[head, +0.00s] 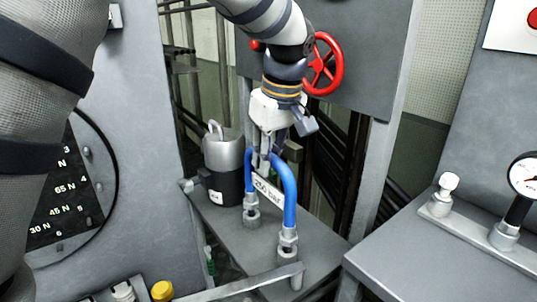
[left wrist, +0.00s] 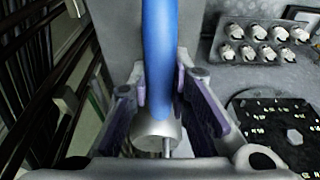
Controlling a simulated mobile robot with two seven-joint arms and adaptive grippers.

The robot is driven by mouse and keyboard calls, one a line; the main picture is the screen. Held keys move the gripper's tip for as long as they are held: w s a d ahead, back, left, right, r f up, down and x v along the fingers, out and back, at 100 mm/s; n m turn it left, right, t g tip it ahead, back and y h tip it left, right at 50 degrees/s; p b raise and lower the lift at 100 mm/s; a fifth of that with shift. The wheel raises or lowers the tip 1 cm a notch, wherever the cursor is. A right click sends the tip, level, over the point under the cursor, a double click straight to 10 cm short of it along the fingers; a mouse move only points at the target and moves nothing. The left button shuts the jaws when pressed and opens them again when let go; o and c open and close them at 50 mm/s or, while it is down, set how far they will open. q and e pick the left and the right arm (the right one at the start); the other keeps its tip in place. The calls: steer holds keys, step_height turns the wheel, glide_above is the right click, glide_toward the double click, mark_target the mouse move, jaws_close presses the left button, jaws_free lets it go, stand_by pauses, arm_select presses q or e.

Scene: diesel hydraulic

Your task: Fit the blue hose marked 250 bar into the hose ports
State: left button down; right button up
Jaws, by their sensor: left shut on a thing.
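The blue hose (head: 290,192) is bent into an upside-down U and carries a white tag (head: 268,189) reading 250 bar. Its two metal ends point down at the two hose ports, the left port (head: 251,217) and the right port (head: 287,254), on a grey shelf. The ends look in line with the ports; whether they are fully seated I cannot tell. My left gripper (head: 264,160) is shut on the top of the hose from above. In the left wrist view the blue hose (left wrist: 158,60) runs between the two fingers (left wrist: 160,95). My right gripper is not in view.
A black and grey cylinder (head: 223,165) stands just left of the hose. A red handwheel (head: 323,64) is behind my left wrist. A grey bench with a gauge (head: 524,175) is at the right. A round dial panel (head: 65,190) is at the left.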

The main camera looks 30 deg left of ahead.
arm_select(q)
steer(key=shift+f, duration=1.15)
steer(key=c, duration=1.4)
jaws_free()
